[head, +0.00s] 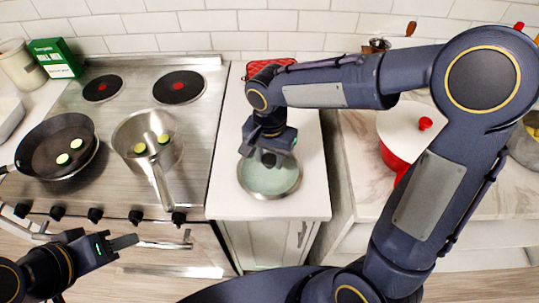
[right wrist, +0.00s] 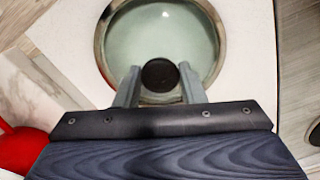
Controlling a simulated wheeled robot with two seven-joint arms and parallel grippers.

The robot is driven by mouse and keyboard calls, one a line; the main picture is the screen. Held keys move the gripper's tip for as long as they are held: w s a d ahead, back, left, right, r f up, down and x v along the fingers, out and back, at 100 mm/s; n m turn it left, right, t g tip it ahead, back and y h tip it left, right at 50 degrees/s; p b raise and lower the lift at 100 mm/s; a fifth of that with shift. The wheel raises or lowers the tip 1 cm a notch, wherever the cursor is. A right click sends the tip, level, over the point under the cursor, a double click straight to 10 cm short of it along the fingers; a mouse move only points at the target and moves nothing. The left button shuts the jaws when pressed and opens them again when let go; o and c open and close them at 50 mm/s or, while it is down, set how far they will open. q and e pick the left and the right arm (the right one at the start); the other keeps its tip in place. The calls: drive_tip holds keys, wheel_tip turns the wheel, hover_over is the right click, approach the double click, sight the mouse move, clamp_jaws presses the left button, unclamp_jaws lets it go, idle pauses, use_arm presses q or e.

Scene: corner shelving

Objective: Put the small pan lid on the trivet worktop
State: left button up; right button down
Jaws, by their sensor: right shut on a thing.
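The small pan lid (head: 282,183) is round pale green glass with a metal rim and a dark knob. It is over the white worktop (head: 228,190) right of the stove; I cannot tell whether it touches the surface. My right gripper (head: 269,155) is above it, shut on the lid's knob. In the right wrist view the lid (right wrist: 150,35) fills the top middle, and its black knob (right wrist: 160,74) is between the fingers. A red patterned item (head: 262,69) lies at the back of the worktop, partly behind my arm. My left gripper (head: 122,242) is low at left, apart from the lid; its opening is unclear.
The stove (head: 95,135) holds a dark frying pan (head: 58,146) and a steel saucepan (head: 148,140), each with green slices. A red pot with a white lid (head: 405,130) stands on the marble counter at right. The worktop's front strip is clear.

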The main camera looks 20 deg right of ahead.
sight(269, 159)
drive_tip(key=shift+f, duration=0.2)
drive_tip(key=c, duration=0.9)
unclamp_jaws()
wheel_tip(269, 159, up, 12)
drive_tip(key=s+d+f+n+t+y, duration=0.1)
drive_tip(key=s+d+n+t, duration=0.1)
drive_tip(key=s, duration=0.3)
drive_tip(key=s+d+f+n+t+y, duration=0.1)
drive_tip(key=s+d+f+n, duration=0.1)
drive_tip(key=s+d, duration=0.2)
drive_tip(key=s+d+f+n+t+y, duration=0.1)
drive_tip(key=s+d+f+n+t, duration=0.1)
drive_tip(key=s, duration=0.5)
drive_tip(key=shift+s+d+t+y, duration=0.15)
drive_tip(key=shift+d+t+y, duration=0.2)
drive_tip(key=shift+d, duration=0.25)
